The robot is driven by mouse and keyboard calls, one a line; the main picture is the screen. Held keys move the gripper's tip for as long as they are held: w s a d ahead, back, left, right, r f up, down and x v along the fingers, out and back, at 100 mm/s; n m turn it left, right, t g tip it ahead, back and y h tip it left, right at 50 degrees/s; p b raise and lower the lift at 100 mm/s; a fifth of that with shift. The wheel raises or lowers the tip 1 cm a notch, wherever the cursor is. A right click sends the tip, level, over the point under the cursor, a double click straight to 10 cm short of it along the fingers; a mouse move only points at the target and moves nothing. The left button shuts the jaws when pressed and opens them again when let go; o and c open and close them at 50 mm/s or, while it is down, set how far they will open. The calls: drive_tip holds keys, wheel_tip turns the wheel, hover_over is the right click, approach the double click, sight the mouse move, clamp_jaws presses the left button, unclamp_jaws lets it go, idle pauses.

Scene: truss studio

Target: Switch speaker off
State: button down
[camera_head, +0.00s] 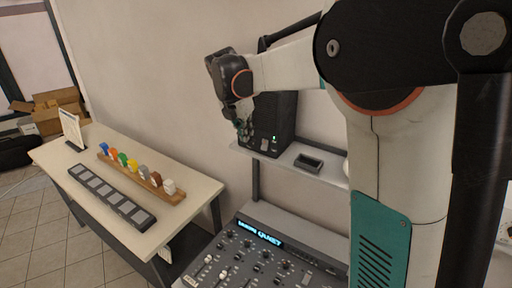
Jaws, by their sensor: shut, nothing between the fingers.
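The black speaker (285,122) stands upright on a light shelf at the middle of the view. A small green light (274,139) glows low on its front. Dark and pale small controls show below that light, too small to read. My gripper (243,138) is shut and empty at the left edge of the speaker, pointing down. It partly covers the speaker's front left side. I cannot tell whether its fingertips touch the speaker.
A small black tray (308,163) sits on the shelf (283,165) right of the speaker. A mixing console (262,258) with a lit display is below. At left, a table (195,186) holds a wooden rack (141,178) of coloured pieces and a black strip (110,197).

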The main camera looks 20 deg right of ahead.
sight(265, 145)
drive_tip(key=shift+w+d+r+p+x, duration=0.15)
drive_tip(key=shift+w+d+p+x, duration=0.2)
drive_tip(key=shift+x, duration=1.8)
drive_tip(key=shift+w+d+r+p+x, duration=0.15)
drive_tip(key=shift+d+x, duration=0.25)
drive_tip(key=shift+x, duration=1.7)
drive_tip(key=shift+w+d+r+p+x, duration=0.2)
drive_tip(key=shift+d+p+x, duration=0.15)
drive_tip(key=shift+x, duration=1.8)
drive_tip(key=shift+w+d+f+t+h+b, duration=0.15)
drive_tip(key=shift+d+f+t+h+b, duration=0.35)
drive_tip(key=shift+b, duration=0.55)
drive_tip(key=shift+a+r, duration=0.15)
drive_tip(key=shift+r, duration=0.05)
